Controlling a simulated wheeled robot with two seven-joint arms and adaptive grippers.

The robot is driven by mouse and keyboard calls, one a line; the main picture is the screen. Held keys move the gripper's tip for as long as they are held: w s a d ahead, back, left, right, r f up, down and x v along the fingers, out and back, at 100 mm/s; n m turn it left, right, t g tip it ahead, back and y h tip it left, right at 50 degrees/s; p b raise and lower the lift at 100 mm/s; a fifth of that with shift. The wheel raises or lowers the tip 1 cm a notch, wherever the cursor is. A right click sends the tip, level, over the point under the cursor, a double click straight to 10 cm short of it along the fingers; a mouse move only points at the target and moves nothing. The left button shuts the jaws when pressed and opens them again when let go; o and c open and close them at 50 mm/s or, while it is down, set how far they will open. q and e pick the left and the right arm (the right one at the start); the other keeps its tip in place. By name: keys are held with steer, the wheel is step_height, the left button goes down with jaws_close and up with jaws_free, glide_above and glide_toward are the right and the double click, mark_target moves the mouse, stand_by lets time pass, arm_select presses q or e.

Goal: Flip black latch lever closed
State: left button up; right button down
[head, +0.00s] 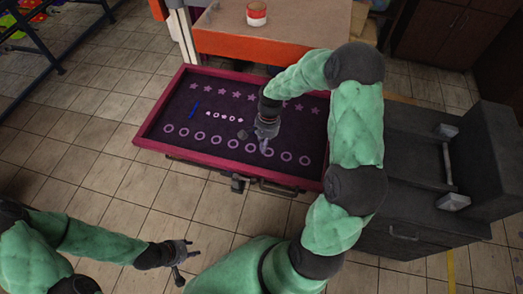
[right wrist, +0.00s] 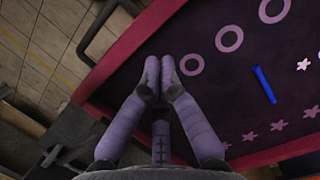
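A dark fitting (head: 237,184), which may be the black latch lever, sits at the front edge of the magenta-framed panel (head: 180,151). It is too small to tell whether it is open or closed. My right gripper (head: 267,146) is over the front part of the panel, to the right of and behind that fitting.
A dark bar handle (head: 280,188) runs along the panel's front; it also shows in the right wrist view (right wrist: 94,30). A blue stick (head: 194,107) lies on the panel. A red and white can (head: 256,14) stands behind. A dark cabinet (head: 415,190) stands right.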

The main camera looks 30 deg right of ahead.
mark_target(257, 174)
steer(key=x, duration=0.8)
steer(key=shift+s+b, duration=0.1)
steer(key=shift+b, duration=0.25)
steer(key=a, duration=0.1)
steer(key=s+a, duration=0.1)
steer(key=shift+s+a+f, duration=0.2)
steer(key=shift+a, duration=0.2)
steer(key=shift+s+a+f, duration=0.1)
steer(key=shift+s+a, duration=0.1)
steer(key=shift+a, duration=0.15)
